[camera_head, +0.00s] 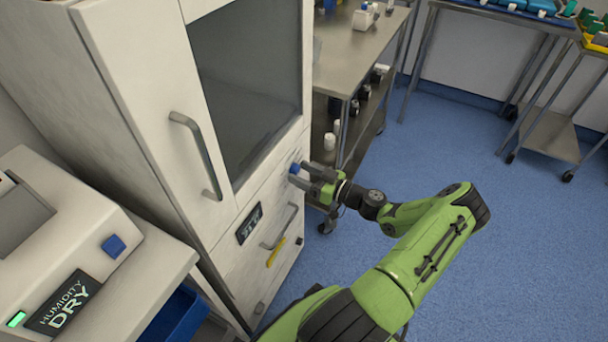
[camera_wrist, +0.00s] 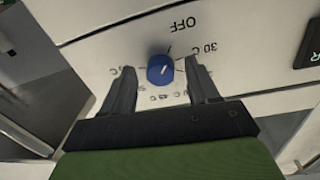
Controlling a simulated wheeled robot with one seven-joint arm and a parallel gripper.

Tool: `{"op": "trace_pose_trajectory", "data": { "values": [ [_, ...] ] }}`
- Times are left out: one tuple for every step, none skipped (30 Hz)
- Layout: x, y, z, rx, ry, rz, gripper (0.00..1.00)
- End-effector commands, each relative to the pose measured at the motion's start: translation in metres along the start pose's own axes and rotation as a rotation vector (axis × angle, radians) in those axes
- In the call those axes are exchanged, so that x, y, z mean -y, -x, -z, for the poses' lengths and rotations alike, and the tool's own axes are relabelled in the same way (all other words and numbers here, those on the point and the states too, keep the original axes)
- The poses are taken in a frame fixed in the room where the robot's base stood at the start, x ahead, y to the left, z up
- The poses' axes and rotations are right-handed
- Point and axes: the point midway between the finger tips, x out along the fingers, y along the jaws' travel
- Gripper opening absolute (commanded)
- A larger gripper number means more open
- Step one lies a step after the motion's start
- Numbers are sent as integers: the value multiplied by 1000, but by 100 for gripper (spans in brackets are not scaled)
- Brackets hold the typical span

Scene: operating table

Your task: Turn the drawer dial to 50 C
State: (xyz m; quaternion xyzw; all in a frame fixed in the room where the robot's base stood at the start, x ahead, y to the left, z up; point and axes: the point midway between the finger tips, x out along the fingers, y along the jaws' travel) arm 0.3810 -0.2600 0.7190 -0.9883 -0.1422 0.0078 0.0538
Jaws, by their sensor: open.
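The blue drawer dial (camera_head: 294,168) is on the white cabinet front, above the lower drawer. In the wrist view the dial (camera_wrist: 160,69) has a white pointer mark aimed up and to the right. The printed labels around it include OFF (camera_wrist: 183,24) and 30 C (camera_wrist: 209,47); others are partly hidden by my fingers or too small to read. My gripper (camera_head: 304,175) is open in front of the dial. In the wrist view its fingers stand to the left and right of the dial, with visible gaps on both sides.
A dark display (camera_head: 249,223), a drawer handle (camera_head: 280,228) and a yellow strip (camera_head: 276,252) lie below the dial on the cabinet. A tall door handle (camera_head: 197,155) sticks out at left. A metal cart (camera_head: 345,75) stands close behind my gripper.

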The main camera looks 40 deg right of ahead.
Motion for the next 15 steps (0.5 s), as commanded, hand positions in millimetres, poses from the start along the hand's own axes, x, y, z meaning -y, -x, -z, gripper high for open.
{"op": "trace_pose_trajectory", "data": {
  "values": [
    [0,0,0,0,0,0,60],
    [0,0,0,0,0,0,60],
    [0,0,0,0,0,0,60],
    [0,0,0,0,0,0,55],
    [0,0,0,0,0,0,51],
    [0,0,0,0,0,0,44],
    [0,0,0,0,0,0,40],
    [0,0,0,0,0,0,35],
    [0,1,0,0,0,0,29],
    [0,1,0,0,0,0,25],
    [0,1,0,0,0,0,20],
    [0,1,0,0,0,0,14],
    [0,1,0,0,0,0,9],
    [0,1,0,0,0,0,5],
    [0,1,0,0,0,0,4]
  ]
}}
